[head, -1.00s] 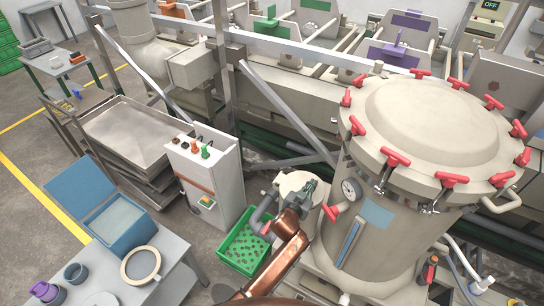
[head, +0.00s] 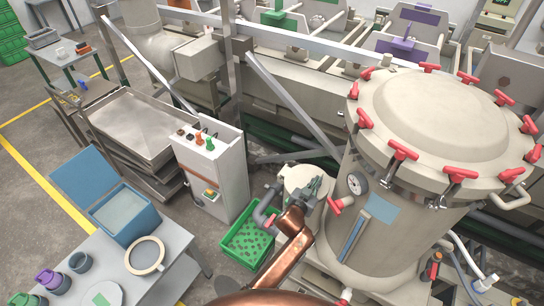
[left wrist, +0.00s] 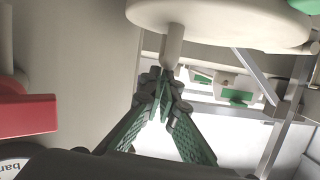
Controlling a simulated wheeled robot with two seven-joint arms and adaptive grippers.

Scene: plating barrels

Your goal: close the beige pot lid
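The small round beige pot lid (head: 297,176) shows behind my left arm in the head view, beside the large vessel. In the left wrist view a beige disc (left wrist: 215,18) fills the top, with a short post (left wrist: 173,45) sticking out of it. My left gripper (head: 313,186) is at the lid in the head view. In the left wrist view the green-padded fingers of the gripper (left wrist: 162,78) converge at the end of the post; I cannot tell whether they grip it. My arm partly hides the pot below. My right gripper is not in view.
The large beige vessel (head: 390,235) with red clamps and a gauge (head: 357,184) stands close on the right. A green crate (head: 246,246) sits on the floor at left, near a control cabinet (head: 212,175). A table (head: 180,270) holds a blue box and cups.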

